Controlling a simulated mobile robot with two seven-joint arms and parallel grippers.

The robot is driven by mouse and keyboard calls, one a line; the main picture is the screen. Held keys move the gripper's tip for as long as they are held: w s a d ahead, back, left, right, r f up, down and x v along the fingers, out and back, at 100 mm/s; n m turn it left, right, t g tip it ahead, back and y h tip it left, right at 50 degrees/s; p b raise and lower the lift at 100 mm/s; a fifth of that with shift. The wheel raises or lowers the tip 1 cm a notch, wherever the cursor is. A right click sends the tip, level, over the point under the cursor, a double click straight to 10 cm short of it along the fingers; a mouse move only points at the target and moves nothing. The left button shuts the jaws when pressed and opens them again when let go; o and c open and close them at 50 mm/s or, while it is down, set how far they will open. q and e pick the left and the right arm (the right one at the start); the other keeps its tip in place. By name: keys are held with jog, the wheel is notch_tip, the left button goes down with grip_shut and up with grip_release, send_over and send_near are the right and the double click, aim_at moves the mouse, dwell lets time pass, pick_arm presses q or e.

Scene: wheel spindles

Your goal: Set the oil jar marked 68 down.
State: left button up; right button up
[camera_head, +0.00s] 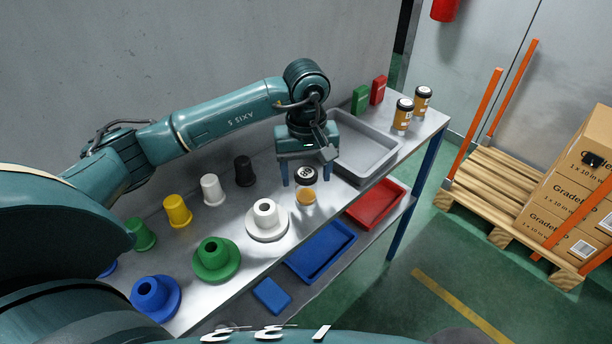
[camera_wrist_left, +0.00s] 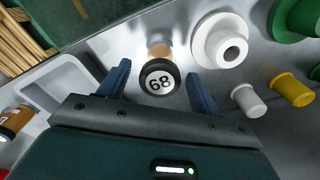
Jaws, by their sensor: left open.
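The oil jar marked 68 (camera_head: 306,188) has a black lid with a white disc and an amber body. It stands upright on the grey bench top (camera_head: 340,196), beside the white flanged spindle. In the left wrist view the jar (camera_wrist_left: 159,80) shows its lid from above, between the two blue fingers. My left gripper (camera_head: 306,180) is over the jar with its fingers apart, one on each side. In the left wrist view gaps show between the fingers and the lid. My right gripper is not in view.
A grey tray (camera_head: 343,168) lies just right of the jar. A white flanged spindle (camera_head: 266,234) is close on its left. Two other jars (camera_head: 402,118) stand at the far right end. Blue (camera_head: 347,238) and red (camera_head: 400,193) trays lie on the lower shelf.

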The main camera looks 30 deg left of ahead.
pick_arm(q)
notch_tip(320, 180, up, 10)
jog(key=b, duration=0.1)
jog(key=shift+r, duration=0.25)
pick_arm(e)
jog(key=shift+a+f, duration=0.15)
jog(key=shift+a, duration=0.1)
pick_arm(q)
jog(key=shift+s, duration=0.1)
